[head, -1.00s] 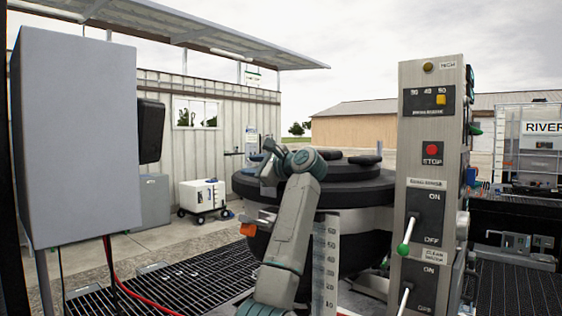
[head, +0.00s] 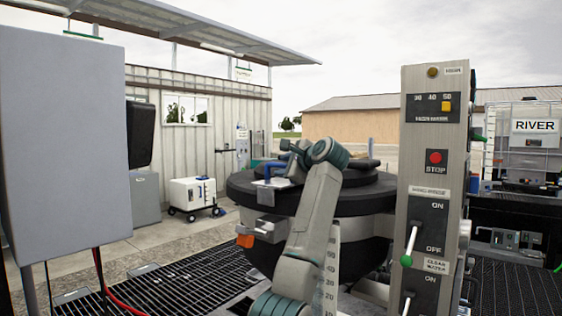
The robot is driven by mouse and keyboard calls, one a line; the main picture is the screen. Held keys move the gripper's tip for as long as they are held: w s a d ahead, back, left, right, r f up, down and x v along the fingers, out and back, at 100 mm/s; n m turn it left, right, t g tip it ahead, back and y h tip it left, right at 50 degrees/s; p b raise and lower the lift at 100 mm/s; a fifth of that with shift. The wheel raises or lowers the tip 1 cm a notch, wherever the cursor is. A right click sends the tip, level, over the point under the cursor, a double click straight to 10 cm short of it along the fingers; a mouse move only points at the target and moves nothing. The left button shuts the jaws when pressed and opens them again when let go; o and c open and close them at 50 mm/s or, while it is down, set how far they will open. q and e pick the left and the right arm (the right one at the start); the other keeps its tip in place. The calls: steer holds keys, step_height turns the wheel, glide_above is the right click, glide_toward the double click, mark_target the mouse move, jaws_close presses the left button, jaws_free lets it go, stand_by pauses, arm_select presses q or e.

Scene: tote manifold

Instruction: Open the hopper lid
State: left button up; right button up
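The hopper is a round dark tank (head: 362,249) in the middle of the head view, with a broad black rim (head: 370,203). Its black lid (head: 365,180) lies flat on top and looks shut. A blue handle (head: 271,166) stands at the left part of the top, above a pale metal bracket. My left gripper (head: 284,168) is at the top left of the hopper, close beside the blue handle. My own wrist hides its fingers, so I cannot tell whether it is open or touches the handle. My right gripper is not in view.
A steel control post (head: 432,160) with switches stands close on the right of the hopper. A grey box (head: 65,130) fills the left foreground, with red and black cables below. A white wheeled unit (head: 193,193) stands behind. Dark floor grating (head: 180,285) lies at the lower left.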

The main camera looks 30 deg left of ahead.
arm_select(q)
steer(key=shift+w+a+f, duration=0.1)
steer(key=shift+w+a, duration=0.15)
steer(key=shift+a, duration=0.45)
steer(key=shift+w+a+f, duration=0.1)
steer(key=c, duration=0.4)
jaws_close()
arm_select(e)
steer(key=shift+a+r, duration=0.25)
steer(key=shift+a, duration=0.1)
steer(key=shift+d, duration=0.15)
